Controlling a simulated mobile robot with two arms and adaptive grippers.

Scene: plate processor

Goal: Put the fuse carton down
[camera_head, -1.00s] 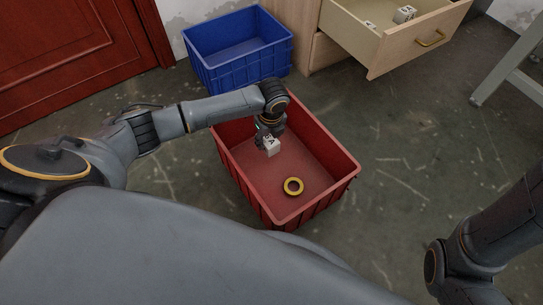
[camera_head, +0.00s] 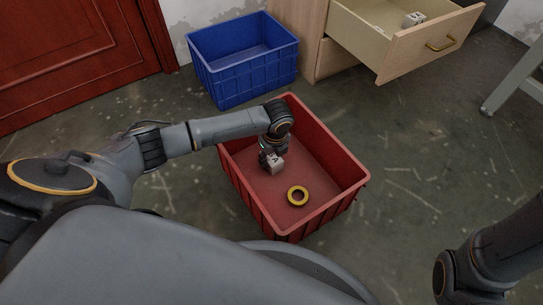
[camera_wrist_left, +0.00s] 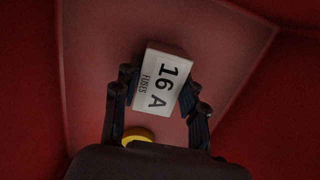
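The fuse carton (camera_head: 275,164) is a small white box inside the red crate (camera_head: 352,186). In the left wrist view the carton (camera_wrist_left: 162,80) shows "16 A" and "FUSES" on its face. My left gripper (camera_head: 270,155) reaches down into the crate. In the wrist view its fingers (camera_wrist_left: 158,92) lie on both sides of the carton and appear shut on it. Whether the carton touches the crate floor cannot be told. Only a dark part of my right arm shows at the lower right; its gripper is out of view.
A yellow ring (camera_head: 298,196) lies on the crate floor near the carton, and shows in the wrist view (camera_wrist_left: 138,135). A blue crate (camera_head: 245,77) stands behind. An open drawer (camera_head: 428,57) with a white box (camera_head: 414,19) is at the upper right.

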